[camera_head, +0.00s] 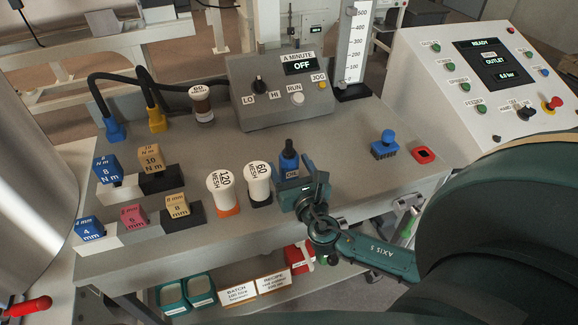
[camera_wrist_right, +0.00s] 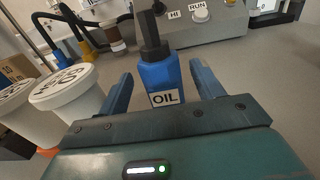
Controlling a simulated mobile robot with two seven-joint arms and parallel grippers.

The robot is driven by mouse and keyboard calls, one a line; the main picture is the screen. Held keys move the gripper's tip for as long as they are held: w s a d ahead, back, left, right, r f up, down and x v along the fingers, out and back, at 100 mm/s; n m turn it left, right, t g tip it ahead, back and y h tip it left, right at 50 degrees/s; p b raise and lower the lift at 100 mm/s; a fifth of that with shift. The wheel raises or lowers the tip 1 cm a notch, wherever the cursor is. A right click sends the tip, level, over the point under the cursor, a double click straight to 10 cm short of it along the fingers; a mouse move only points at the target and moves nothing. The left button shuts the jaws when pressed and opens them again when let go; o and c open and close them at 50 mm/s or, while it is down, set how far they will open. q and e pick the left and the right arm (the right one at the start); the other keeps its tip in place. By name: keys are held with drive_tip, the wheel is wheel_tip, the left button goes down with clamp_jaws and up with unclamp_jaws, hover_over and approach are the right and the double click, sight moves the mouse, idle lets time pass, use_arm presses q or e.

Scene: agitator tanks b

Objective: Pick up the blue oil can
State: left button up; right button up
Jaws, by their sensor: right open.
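The blue oil can (camera_head: 288,161) stands upright on the grey bench top, with a black cap and a white OIL label. My right gripper (camera_head: 293,170) is open at the can, and it hides the can's lower part in the head view. In the right wrist view the oil can (camera_wrist_right: 161,80) stands between the two blue fingers of the gripper (camera_wrist_right: 160,88), with a visible gap on each side. I cannot tell how far the fingers reach around it. My left gripper is not in view.
Two white mesh jars, 60 MESH (camera_head: 258,183) and 120 MESH (camera_head: 222,192), stand left of the can. A grey control box (camera_head: 275,95) is behind it. A blue knob (camera_head: 384,146) and a red item (camera_head: 422,155) are at right. The bench top between is clear.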

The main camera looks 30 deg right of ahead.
sight(287, 157)
drive_tip(key=x, duration=0.3)
drive_tip(key=shift+w+d+f, duration=0.1)
drive_tip(key=shift+w+d, duration=0.1)
drive_tip(key=shift+w, duration=0.15)
drive_tip(key=c, duration=1.2)
drive_tip(key=shift+c, duration=0.3)
